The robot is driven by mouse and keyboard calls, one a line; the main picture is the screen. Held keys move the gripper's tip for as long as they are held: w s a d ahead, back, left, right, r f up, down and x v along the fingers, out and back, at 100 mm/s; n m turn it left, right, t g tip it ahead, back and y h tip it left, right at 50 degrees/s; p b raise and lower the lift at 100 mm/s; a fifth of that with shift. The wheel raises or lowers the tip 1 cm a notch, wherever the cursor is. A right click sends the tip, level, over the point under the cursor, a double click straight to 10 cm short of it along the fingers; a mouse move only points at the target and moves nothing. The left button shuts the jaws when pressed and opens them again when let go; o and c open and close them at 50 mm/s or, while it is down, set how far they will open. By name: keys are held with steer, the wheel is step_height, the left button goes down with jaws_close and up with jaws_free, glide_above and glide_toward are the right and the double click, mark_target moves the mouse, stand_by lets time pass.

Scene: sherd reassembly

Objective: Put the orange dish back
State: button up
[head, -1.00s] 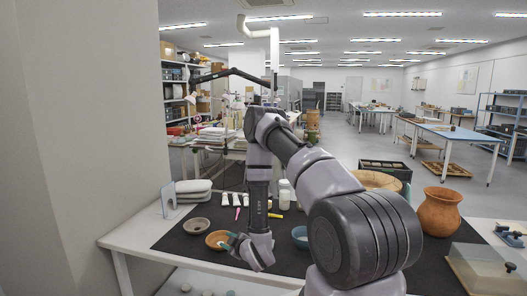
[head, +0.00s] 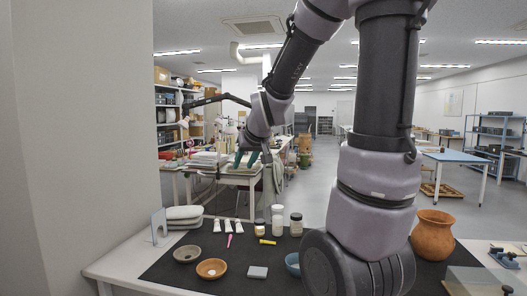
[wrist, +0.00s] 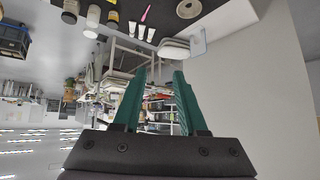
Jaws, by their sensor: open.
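The orange dish (head: 212,268) sits on the dark mat at the front left, upright, with a small pale spot inside it. My gripper (head: 246,160) is raised high above the back of the table, well away from the dish. Its teal fingers are apart with nothing between them, as the wrist view (wrist: 158,100) also shows. The dish is not visible in the wrist view.
White tubes (head: 217,226) and jars (head: 296,224) line the mat's back. A terracotta vase (head: 432,235) stands at right.

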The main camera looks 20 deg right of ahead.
steer(key=s+a+r+m+g, duration=0.1)
steer(key=s+r+m, duration=0.1)
steer(key=s, duration=0.8)
steer(key=s+a+r+m+g+y, duration=0.1)
steer(key=s+r, duration=0.3)
steer(key=s, duration=0.6)
steer(key=shift+r+m+y, duration=0.3)
steer(key=shift+r+m, duration=0.05)
steer(key=shift+m, duration=0.05)
steer(key=shift+a, duration=0.1)
